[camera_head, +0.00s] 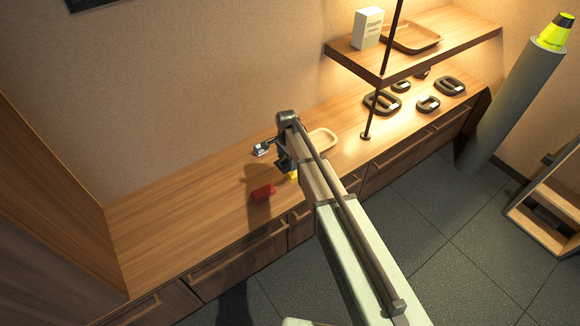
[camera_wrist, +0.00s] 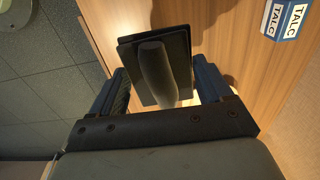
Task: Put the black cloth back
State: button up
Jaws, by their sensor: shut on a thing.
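My gripper (camera_wrist: 162,78) is shut on a dark, flat, square-edged thing with a rounded grey ridge, which I take to be the black cloth (camera_wrist: 127,55). The cloth sits between the two blue-padded fingers in the wrist view. In the head view my gripper (camera_head: 284,162) is over the wooden counter (camera_head: 190,205), and the cloth cannot be told apart from the dark gripper parts. How high it is held above the counter is not clear.
The counter's left is clear.

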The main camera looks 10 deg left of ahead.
jog(key=s+a+n, duration=0.1)
jog(key=s+a, duration=0.1)
jog(key=a, duration=0.5)
jog(key=n, duration=0.3)
send_over(227, 171)
notch_tip(227, 171, down, 10)
jog(key=shift+w+a+f, duration=0.1)
jog(key=shift+w+f, duration=0.05)
jog(key=shift+f, duration=0.05)
jog(key=shift+f, duration=0.15)
jog(key=o, duration=0.9)
jog(key=shift+o, duration=0.2)
notch_tip(227, 171, up, 12)
jog(key=shift+n, duration=0.3)
